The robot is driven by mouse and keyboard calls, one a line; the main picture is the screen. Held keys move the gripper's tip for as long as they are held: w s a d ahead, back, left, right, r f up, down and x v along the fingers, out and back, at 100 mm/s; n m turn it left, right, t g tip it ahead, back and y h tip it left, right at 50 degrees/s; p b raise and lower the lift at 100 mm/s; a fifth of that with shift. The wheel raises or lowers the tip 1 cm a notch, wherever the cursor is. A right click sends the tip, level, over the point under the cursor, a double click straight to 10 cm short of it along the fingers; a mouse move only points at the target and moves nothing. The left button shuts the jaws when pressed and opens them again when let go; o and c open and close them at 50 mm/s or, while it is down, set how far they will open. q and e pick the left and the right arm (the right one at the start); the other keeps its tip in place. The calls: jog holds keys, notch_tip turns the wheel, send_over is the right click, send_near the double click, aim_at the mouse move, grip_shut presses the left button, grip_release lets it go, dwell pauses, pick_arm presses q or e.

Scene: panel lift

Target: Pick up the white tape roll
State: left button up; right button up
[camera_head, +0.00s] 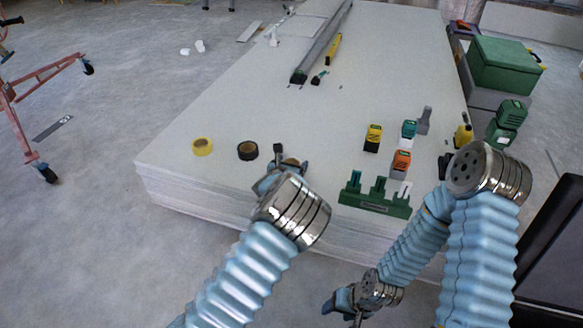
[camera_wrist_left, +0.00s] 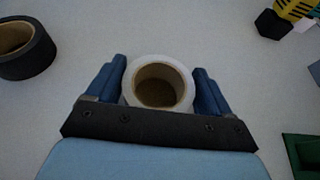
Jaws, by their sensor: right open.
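The white tape roll (camera_wrist_left: 159,84) sits between the two blue fingers of my left gripper (camera_wrist_left: 160,82) in the left wrist view, its brown core facing the camera. The fingers flank it closely on both sides; I cannot tell whether they press on it. In the head view my left gripper (camera_head: 285,168) is over the near edge of the white panel stack (camera_head: 250,110), and its wrist and fingers hide most of the roll. My right gripper (camera_head: 342,308) is open and empty, low in front of the stack.
A black tape roll (camera_head: 248,150) lies just left of my left gripper, and a yellow tape roll (camera_head: 202,146) further left. A green holder (camera_head: 375,197) and several small coloured tools stand to the right. The middle of the panel is clear.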

pick_arm(q)
jog(key=shift+c, duration=1.1)
jog(key=shift+r, duration=0.1)
